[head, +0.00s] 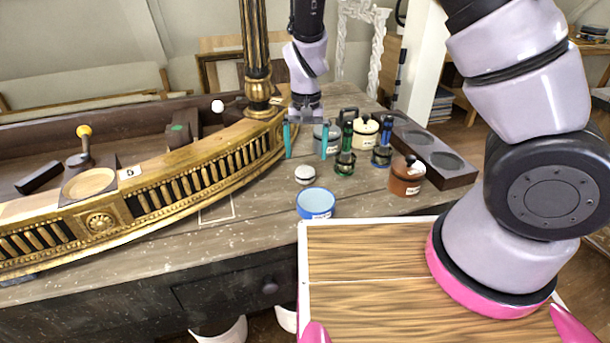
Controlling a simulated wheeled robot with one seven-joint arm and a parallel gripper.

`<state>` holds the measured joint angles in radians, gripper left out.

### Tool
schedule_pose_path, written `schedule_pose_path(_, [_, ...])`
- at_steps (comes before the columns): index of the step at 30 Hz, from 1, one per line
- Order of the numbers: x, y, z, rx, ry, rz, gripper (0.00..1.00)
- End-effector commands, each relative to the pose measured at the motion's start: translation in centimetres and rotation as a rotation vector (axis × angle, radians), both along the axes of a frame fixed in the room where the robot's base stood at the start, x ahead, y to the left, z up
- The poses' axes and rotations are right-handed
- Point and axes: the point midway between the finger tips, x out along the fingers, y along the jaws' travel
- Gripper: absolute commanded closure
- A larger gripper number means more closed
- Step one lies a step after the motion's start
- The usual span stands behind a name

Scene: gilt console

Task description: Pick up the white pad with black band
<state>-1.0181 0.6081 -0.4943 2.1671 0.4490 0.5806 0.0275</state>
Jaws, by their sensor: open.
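The white pad with a dark band (305,174) is a small, round, low thing on the wooden table, left of the jars and just behind a blue container. My gripper (305,156) points down with its two teal fingers spread apart. In the picture its fingertips are just above the pad, one to each side. The space between the fingers shows nothing held. How high the fingertips are over the table is hard to tell from this one view.
A blue open container (316,204) stands in front of the pad. Right of it are green bottles (345,163), a blue bottle (382,155), a brown jar (406,178) and a dark tray (455,168). The gilt console piece (190,183) curves along the left.

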Motion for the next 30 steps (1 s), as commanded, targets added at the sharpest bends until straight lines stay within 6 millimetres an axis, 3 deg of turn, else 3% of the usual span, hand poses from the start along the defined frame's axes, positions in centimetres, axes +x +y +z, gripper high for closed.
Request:
schedule_pose_path(8, [-0.2,0.0,-2.5,-0.001,0.001,-0.001,0.0])
schedule_pose_path(15, [-0.4,0.2,-6.0,-0.001,0.002,-0.002,0.0])
schedule_pose_path(25, [-0.4,0.3,-6.6,0.001,0.0,0.0,0.0])
schedule_pose_path(30, [-0.4,0.3,-6.6,0.001,0.0,-0.001,0.65])
